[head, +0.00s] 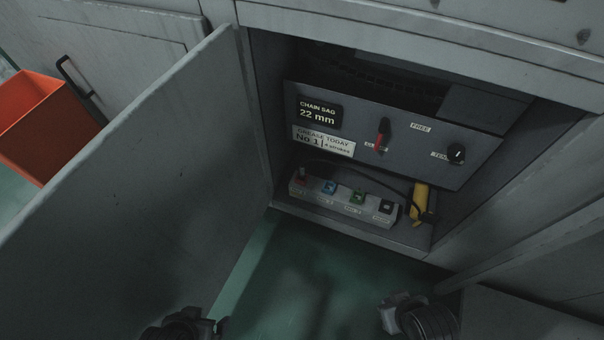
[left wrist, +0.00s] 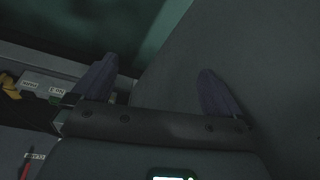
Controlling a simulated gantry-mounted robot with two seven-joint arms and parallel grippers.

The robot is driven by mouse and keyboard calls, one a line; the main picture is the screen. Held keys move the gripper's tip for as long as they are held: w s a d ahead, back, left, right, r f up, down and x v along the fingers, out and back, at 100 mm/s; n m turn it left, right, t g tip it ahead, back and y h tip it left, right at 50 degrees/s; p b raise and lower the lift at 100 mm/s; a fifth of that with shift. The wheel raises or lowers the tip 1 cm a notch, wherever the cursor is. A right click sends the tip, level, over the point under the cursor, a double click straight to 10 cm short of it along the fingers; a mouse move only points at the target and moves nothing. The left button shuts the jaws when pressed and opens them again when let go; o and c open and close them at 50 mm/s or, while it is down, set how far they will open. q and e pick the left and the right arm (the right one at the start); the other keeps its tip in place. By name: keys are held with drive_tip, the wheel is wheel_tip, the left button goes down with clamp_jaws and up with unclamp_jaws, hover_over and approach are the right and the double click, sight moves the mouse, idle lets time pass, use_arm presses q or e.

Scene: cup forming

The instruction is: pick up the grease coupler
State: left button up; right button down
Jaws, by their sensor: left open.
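A yellow piece with a black fitting and black hose (head: 420,200), which looks like the grease coupler, stands at the right end of the shelf inside the open cabinet. Part of it also shows at the left edge of the left wrist view (left wrist: 9,88). My left gripper (head: 188,326) is low in the head view, in front of the cabinet and well apart from the coupler. In the left wrist view its two fingers (left wrist: 158,78) are spread with nothing between them. My right gripper (head: 420,318) is at the bottom right, below the shelf; its jaws cannot be made out.
A block with several coloured fittings (head: 342,200) lies on the shelf left of the coupler. Above it is a panel (head: 392,140) with a red lever and a knob. The open cabinet door (head: 150,165) stands on the left; an orange bin (head: 40,125) is beyond it. Green floor is clear in front.

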use_arm(q)
drive_tip(key=shift+d, duration=0.1)
drive_tip(key=shift+c, duration=0.5)
drive_tip(key=c, duration=0.9)
drive_tip(key=shift+o, duration=0.2)
